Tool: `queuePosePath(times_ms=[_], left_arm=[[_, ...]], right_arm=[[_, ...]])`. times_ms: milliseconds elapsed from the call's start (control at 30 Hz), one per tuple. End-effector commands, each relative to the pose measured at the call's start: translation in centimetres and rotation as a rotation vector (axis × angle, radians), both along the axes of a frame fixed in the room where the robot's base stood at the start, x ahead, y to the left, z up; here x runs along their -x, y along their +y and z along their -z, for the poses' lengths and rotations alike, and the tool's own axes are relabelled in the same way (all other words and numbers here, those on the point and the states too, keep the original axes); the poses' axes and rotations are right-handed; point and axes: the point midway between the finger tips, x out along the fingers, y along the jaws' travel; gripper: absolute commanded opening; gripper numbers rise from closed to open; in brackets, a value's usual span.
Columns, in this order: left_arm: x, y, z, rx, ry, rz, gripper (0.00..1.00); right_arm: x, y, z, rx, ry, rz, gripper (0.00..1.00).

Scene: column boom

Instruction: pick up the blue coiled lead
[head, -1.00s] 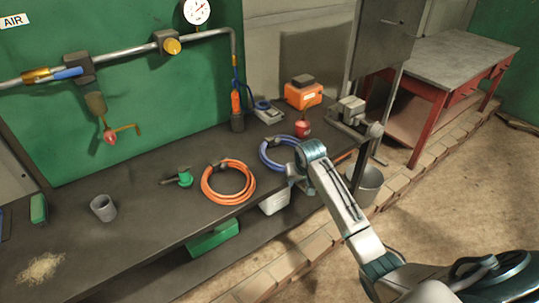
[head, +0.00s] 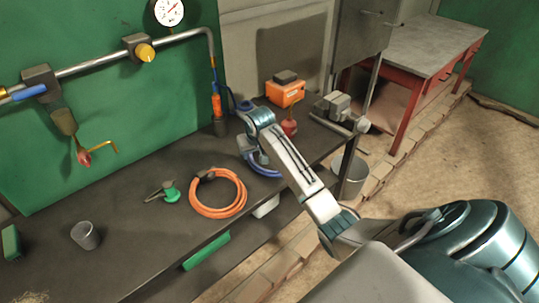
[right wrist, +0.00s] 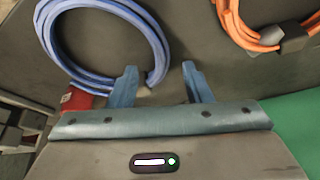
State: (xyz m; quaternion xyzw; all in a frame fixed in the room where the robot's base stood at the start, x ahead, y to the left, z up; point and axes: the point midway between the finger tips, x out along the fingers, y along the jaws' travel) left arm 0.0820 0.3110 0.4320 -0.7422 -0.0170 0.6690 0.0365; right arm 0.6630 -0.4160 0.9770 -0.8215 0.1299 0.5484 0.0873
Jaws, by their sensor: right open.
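The blue coiled lead (head: 264,170) lies on the dark workbench (head: 120,200), partly hidden behind my right arm in the head view. In the right wrist view the blue coil (right wrist: 151,40) fills the upper left, and its right side runs down between the fingertips. My right gripper (right wrist: 159,78) is open, with one finger inside the ring and one outside it. I cannot tell whether they touch the lead. In the head view the right gripper (head: 246,150) is over the coil. My left gripper is not in view.
An orange coil (head: 218,193) lies left of the blue one, with a green-handled tool (head: 170,192) beside it. A red can (head: 289,127), an orange box (head: 284,92) and a vise (head: 337,108) stand behind. A grey cup (head: 85,235) stands at left.

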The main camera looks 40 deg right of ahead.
Motion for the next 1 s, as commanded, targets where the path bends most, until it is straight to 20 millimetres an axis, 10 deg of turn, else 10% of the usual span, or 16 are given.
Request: queuePosePath(times_ms=[900,1000], left_arm=[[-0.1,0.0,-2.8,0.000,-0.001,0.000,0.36],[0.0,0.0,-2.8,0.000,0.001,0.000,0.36]], right_arm=[[-2.5,-0.8,6.0,0.000,-0.001,0.000,0.45],[-2.5,-0.8,6.0,0.000,-0.001,0.000,0.25]])
